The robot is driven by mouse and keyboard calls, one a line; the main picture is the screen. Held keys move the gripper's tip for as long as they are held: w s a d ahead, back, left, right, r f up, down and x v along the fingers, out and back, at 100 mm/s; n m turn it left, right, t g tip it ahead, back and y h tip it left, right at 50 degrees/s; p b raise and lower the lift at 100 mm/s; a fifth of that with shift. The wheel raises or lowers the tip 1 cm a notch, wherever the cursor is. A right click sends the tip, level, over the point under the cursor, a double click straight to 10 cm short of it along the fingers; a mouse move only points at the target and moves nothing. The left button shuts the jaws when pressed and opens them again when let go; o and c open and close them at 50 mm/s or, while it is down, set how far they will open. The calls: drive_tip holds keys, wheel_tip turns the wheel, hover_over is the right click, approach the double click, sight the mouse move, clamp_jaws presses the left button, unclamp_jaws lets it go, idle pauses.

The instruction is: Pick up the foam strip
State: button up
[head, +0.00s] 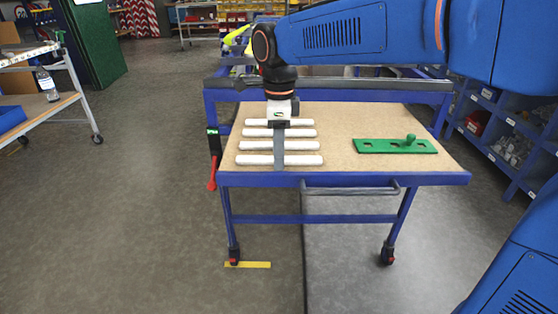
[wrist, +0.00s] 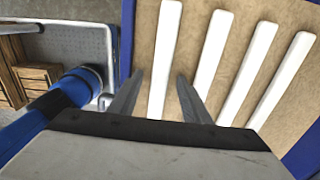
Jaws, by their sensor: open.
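Several white foam strips lie side by side on the tan top of a blue cart, the nearest one (head: 250,160) close to the cart's front edge. In the wrist view, my gripper (wrist: 160,77) is open and empty, with one finger on each side of the leftmost strip (wrist: 164,40). I cannot tell how far above the cart top the fingertips are. In the head view, my gripper (head: 279,165) points down over the strips and hides part of them.
A green plate (head: 380,146) with a knob lies on the right of the cart top (head: 345,125). Another strip (wrist: 210,55) lies a short gap from the right finger. Shelves with bins (head: 500,130) stand at the right.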

clamp_jaws()
drive_tip(key=shift+r, duration=0.15)
